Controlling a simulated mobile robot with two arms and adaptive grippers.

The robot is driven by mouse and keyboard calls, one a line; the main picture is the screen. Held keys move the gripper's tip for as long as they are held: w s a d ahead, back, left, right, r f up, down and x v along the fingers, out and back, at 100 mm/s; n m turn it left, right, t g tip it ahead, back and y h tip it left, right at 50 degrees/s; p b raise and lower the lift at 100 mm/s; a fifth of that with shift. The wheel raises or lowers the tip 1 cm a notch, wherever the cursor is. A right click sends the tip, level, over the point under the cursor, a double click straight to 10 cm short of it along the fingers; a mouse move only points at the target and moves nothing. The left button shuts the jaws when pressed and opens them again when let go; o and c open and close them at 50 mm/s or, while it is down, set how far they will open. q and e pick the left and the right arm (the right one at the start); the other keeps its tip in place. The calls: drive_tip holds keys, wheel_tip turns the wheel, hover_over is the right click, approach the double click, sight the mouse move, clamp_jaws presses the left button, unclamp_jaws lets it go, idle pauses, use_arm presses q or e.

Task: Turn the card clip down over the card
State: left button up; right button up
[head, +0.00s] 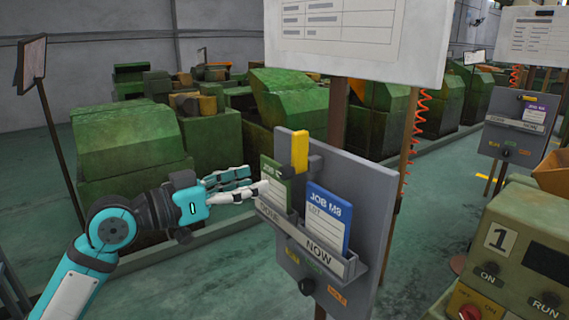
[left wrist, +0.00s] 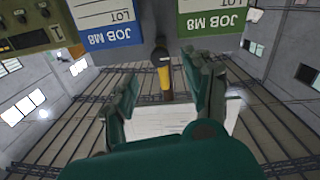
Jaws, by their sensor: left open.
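The yellow card clip (head: 300,151) points upright at the top of the grey board (head: 372,195), with a dark grey block beside it. A green job card (head: 277,186) stands in the left pocket. A blue JOB M8 card (head: 328,215) stands in the NOW pocket, uncovered by the clip. My left gripper (head: 257,180) is open left of the clip, one finger overlapping the green card in the head view; I cannot tell if it touches. In the left wrist view the clip (left wrist: 163,78) appears between the spread fingers. My right gripper is out of view.
A white sheet board (head: 350,35) hangs close above the clip. Round knobs (head: 307,287) sit low on the grey board. A green control box (head: 510,255) stands at right. Green machines (head: 130,150) stand behind. A similar board (head: 520,125) is farther right.

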sight(282, 174)
use_arm(q)
drive_tip(key=p+x, duration=0.2)
drive_tip(key=x, duration=0.5)
drive_tip(key=shift+w+d+r, duration=0.1)
drive_tip(key=shift+d, duration=0.05)
drive_tip(key=shift+w+d, duration=0.2)
drive_tip(key=shift+d, duration=0.1)
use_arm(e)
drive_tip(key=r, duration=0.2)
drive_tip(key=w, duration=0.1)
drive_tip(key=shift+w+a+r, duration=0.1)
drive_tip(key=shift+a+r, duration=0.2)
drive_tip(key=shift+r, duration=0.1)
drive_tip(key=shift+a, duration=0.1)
use_arm(q)
drive_tip(key=c, duration=0.9)
clamp_jaws()
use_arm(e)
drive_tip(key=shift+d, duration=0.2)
